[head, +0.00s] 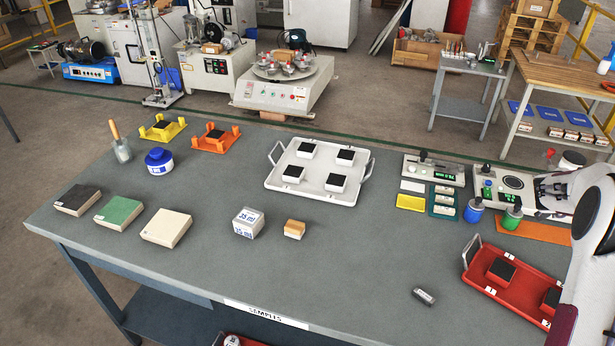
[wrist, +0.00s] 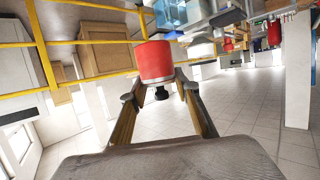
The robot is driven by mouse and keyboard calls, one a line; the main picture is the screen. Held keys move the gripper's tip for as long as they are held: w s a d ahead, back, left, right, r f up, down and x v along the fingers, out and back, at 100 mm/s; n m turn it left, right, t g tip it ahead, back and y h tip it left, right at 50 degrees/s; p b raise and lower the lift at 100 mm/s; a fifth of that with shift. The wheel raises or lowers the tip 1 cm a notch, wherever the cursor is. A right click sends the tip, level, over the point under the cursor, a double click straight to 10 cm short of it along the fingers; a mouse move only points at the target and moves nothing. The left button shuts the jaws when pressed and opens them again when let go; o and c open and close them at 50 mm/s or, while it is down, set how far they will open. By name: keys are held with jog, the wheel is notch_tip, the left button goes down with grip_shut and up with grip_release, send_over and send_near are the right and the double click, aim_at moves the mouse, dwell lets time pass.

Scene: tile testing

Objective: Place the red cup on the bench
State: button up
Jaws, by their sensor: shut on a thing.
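The red cup (wrist: 155,62) shows in the wrist view at the fingertips of my gripper (wrist: 157,90). It has a pale grey collar and a dark knob, which points toward the bottom of that picture. The fingers are shut on it near the collar and knob. In the head view my gripper (head: 552,188) is at the right, over or in front of the white device there; I cannot make out the held cup clearly in that view. The grey bench (head: 330,250) fills the middle of the head view.
A blue cup (head: 474,210) and a green cup (head: 512,217) stand near an orange mat (head: 535,232). A red tray (head: 500,297) with dark tiles lies at front right. A white tray (head: 275,180) holds several tiles.

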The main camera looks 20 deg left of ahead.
jog(key=shift+s+a+r+n+t+y, duration=0.55)
jog(key=shift+a+r+n+y, duration=0.95)
jog(key=shift+a, duration=2.45)
jog(key=shift+s+a+r+n+t+y, duration=0.25)
jog(key=shift+a+r+n+t+y, duration=0.9)
jog(key=shift+a, duration=2.75)
jog(key=shift+s+a+r+n+t+y, duration=0.35)
jog(key=shift+a+r+n+y, duration=1.45)
jog(key=shift+a, duration=2.15)
jog(key=s+a+f+n+g+y, duration=0.1)
jog(key=s+a+f+n+y, duration=0.25)
jog(key=a, duration=0.55)
jog(key=s+a+f+n+g+y, duration=0.1)
jog(key=s+a+n+g+y, duration=0.15)
jog(key=s+a+y, duration=0.4)
jog(key=s+a+f+n+g+y, duration=0.2)
jog(key=s+a+f+n, duration=0.1)
jog(key=s+a, duration=0.4)
jog(key=s+a+f+n+g+y, duration=0.2)
jog(key=s+a, duration=0.5)
jog(key=s, duration=0.6)
jog(key=shift+s+f+n+g, duration=0.15)
jog(key=shift+f+n+g, duration=0.45)
jog(key=shift+n, duration=0.65)
send_over(352, 289)
jog(key=shift+f, duration=2.8)
jog(key=shift+f, duration=2.05)
